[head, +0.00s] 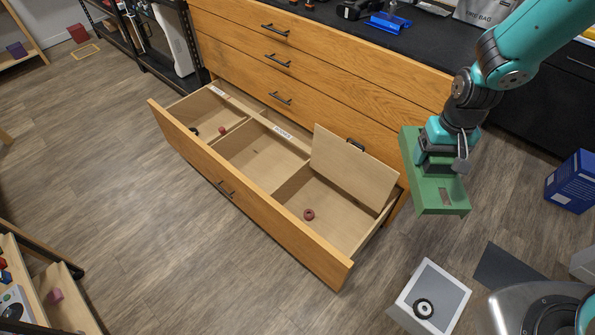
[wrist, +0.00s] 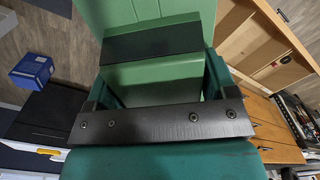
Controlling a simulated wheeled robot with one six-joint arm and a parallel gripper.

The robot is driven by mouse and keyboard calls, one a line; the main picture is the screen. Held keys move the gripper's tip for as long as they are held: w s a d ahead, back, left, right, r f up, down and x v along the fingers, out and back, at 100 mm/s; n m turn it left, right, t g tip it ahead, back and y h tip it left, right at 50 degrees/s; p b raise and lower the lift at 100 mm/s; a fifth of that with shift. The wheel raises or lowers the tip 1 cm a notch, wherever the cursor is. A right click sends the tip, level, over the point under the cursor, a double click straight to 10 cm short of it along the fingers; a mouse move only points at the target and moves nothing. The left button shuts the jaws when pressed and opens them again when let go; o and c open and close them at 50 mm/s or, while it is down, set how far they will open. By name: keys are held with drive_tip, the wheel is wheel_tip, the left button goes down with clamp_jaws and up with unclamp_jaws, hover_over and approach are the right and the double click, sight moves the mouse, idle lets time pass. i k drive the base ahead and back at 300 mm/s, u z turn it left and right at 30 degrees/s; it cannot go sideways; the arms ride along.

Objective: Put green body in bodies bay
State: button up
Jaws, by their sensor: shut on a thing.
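The green body (head: 440,194) is a boxy green shell held in my gripper (head: 442,168), to the right of the open drawer and above the floor. In the wrist view the green body (wrist: 155,72) fills the upper middle, with my gripper (wrist: 158,95) shut on it; the fingertips are partly hidden. The open bottom drawer (head: 235,195) has three compartments. The middle compartment (head: 250,158) is empty and has a label on its back edge, too small to read surely. The right compartment (head: 330,212) holds a dark red ring (head: 309,214).
A wooden lid panel (head: 350,167) leans upright at the back of the right compartment. The left compartment (head: 205,110) holds small dark and red parts. A grey box (head: 440,297) with a black wheel stands on the floor. A blue box (head: 571,182) is at right.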

sight(258, 184)
drive_tip(key=u, duration=1.8)
drive_tip(key=i, duration=2.15)
drive_tip(key=z, duration=1.1)
